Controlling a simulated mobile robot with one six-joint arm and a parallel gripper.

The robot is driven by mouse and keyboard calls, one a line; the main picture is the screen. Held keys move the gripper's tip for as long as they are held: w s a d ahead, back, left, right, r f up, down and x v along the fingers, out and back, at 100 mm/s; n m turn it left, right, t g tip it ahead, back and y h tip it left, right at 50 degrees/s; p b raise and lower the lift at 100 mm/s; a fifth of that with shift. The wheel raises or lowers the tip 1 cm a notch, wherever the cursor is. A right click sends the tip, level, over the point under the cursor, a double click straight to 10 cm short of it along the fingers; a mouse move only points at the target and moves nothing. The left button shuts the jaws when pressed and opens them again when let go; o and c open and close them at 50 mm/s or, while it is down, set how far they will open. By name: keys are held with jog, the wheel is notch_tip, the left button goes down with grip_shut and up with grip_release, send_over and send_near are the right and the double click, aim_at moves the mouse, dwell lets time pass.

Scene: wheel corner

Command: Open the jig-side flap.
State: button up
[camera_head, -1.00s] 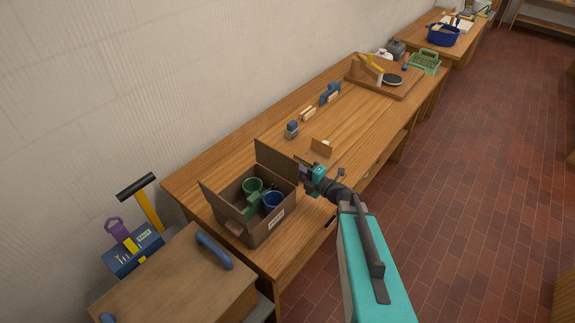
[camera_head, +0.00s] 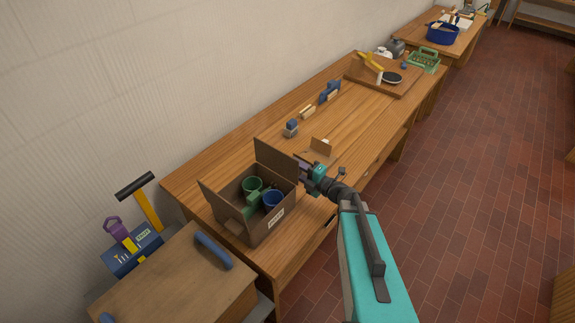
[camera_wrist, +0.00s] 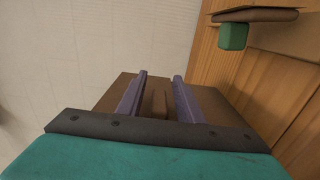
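An open cardboard box (camera_head: 262,231) stands at the near end of the workbench. One upright flap (camera_head: 273,160) rises from its far side, facing the small wooden fixture; another flap (camera_head: 219,207) stands raised on its left. A green cup (camera_head: 252,185) and a blue cup (camera_head: 272,200) are inside. My gripper (camera_head: 303,164) is just right of the far flap. In the wrist view, my gripper (camera_wrist: 159,78) has its two purple fingers apart, with a brown panel (camera_wrist: 207,104) behind them. I cannot tell whether they touch it.
A small upright wooden fixture (camera_head: 320,147) stands beyond my gripper. A grey-blue object (camera_head: 291,128), a wooden block (camera_head: 308,112) and a blue tool (camera_head: 330,92) lie along the bench. A wooden cabinet (camera_head: 180,280) and a blue toolbox (camera_head: 133,251) are at the near left.

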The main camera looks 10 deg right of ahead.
jog(key=b+v, duration=0.2)
jog(key=v, duration=1.1)
jog(key=shift+s, duration=0.15)
jog(key=shift+d, duration=0.15)
jog(key=shift+f, duration=0.15)
